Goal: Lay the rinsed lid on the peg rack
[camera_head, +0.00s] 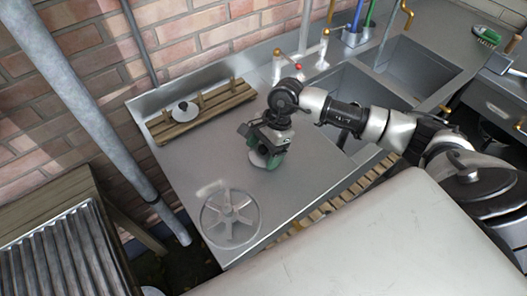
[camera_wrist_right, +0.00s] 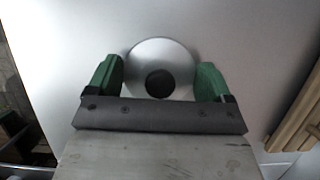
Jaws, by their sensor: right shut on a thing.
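My right gripper (camera_head: 266,158) points down over the metal drainboard, between the peg rack and the sinks. In the right wrist view its green fingers (camera_wrist_right: 160,80) are shut on a round silver lid (camera_wrist_right: 180,57) with a dark knob, one finger at each side of the rim. In the head view the held lid is mostly hidden by the gripper. The wooden peg rack (camera_head: 223,103) stands at the back left of the drainboard, left of the gripper. Another lid (camera_head: 184,116) with a dark knob lies at its left part. My left gripper is out of view.
Taps (camera_head: 302,62) and sink basins (camera_head: 358,88) are to the right. A grey pipe (camera_head: 84,110) stands left. The drainboard (camera_head: 195,165) is clear between rack and disc.

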